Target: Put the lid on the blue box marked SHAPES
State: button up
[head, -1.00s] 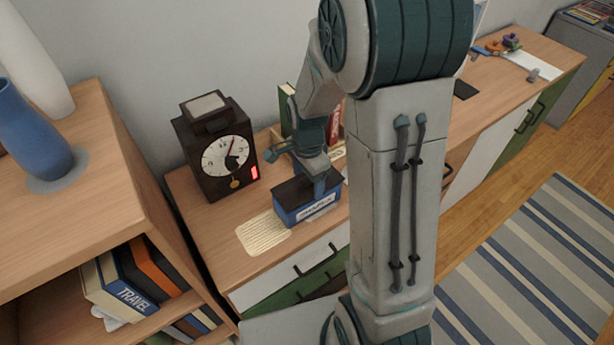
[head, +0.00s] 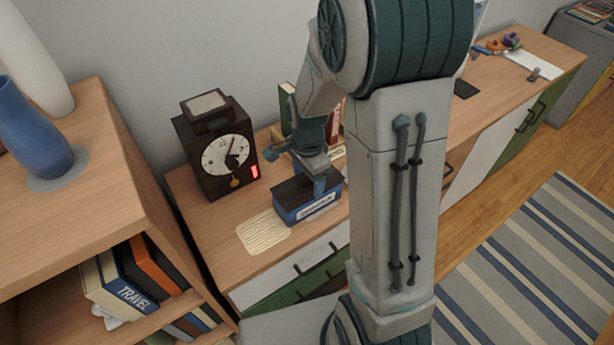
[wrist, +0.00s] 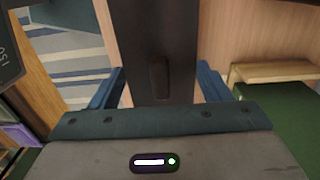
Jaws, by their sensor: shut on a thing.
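The blue box marked SHAPES (head: 306,215) stands on the wooden cabinet top, with its label facing the front. A dark flat lid (head: 292,190) shows at the top of the box; whether it is fully seated I cannot tell. My gripper (head: 325,188) is over the box, pointing down. In the wrist view, the dark lid (wrist: 152,35) with its small raised handle (wrist: 160,80) lies between my two blue fingers (wrist: 158,90), which are shut on it. The arm hides part of the lid and the box's far right side.
A dark clock (head: 218,150) stands behind and left of the box. A cream woven mat (head: 264,232) lies just left of the box. Books (head: 334,125) stand behind my gripper. A shelf with a blue vase (head: 32,135) is at the left.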

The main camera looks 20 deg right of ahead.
jog(key=shift+f+b, duration=0.5)
jog(key=shift+f, duration=0.05)
dwell(1.1)
dwell(0.3)
jog(key=o, duration=1)
jog(key=shift+o, duration=0.6)
jog(key=shift+r, duration=0.1)
jog(key=shift+r+p, duration=2.75)
jog(key=shift+r, duration=0.7)
grip_shut()
